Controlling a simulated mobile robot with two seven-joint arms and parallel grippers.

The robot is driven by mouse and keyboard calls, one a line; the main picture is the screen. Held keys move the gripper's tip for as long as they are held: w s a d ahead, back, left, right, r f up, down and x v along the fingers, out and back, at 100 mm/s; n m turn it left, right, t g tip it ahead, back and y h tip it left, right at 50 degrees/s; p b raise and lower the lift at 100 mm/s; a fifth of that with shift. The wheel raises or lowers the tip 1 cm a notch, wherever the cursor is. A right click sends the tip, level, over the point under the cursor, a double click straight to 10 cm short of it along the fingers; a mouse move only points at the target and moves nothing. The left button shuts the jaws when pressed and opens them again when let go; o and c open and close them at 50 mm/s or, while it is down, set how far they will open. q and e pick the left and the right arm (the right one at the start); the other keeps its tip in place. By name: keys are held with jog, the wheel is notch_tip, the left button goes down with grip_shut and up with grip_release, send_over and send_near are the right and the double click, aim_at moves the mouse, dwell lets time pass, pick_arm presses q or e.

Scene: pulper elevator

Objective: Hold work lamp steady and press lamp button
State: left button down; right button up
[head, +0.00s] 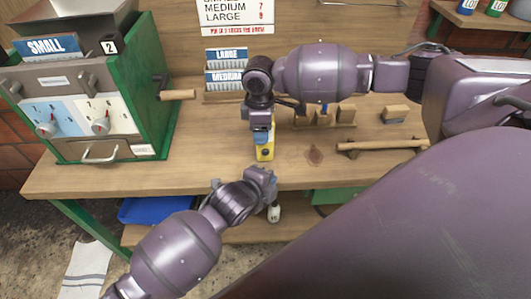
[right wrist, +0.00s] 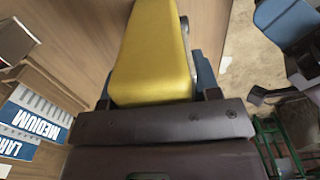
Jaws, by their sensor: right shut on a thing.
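The yellow work lamp (head: 265,153) is upright at the front edge of the wooden bench. My right gripper (head: 262,138) comes down on it from above and is shut on its upper part. In the right wrist view the lamp's yellow body (right wrist: 153,55) fills the space past the fingers, with a dark strip along its right side. I cannot make out the lamp button. My left gripper (head: 268,188) is in front of and below the lamp, apart from it. Its jaw opening is unclear. Part of it seems to show at the upper right of the right wrist view (right wrist: 288,25).
A green-sided machine (head: 150,90) with dials stands on the bench at left. LARGE and MEDIUM signs (head: 226,56) stand behind the lamp. Wooden blocks (head: 346,114) and a wooden handle (head: 380,144) lie to the right. A white bottle-like thing (head: 274,213) is below my left gripper.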

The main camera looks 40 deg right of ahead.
dwell(0.3)
jog(key=o, duration=1.1)
jog(key=shift+o, duration=0.2)
notch_tip(320, 180, up, 12)
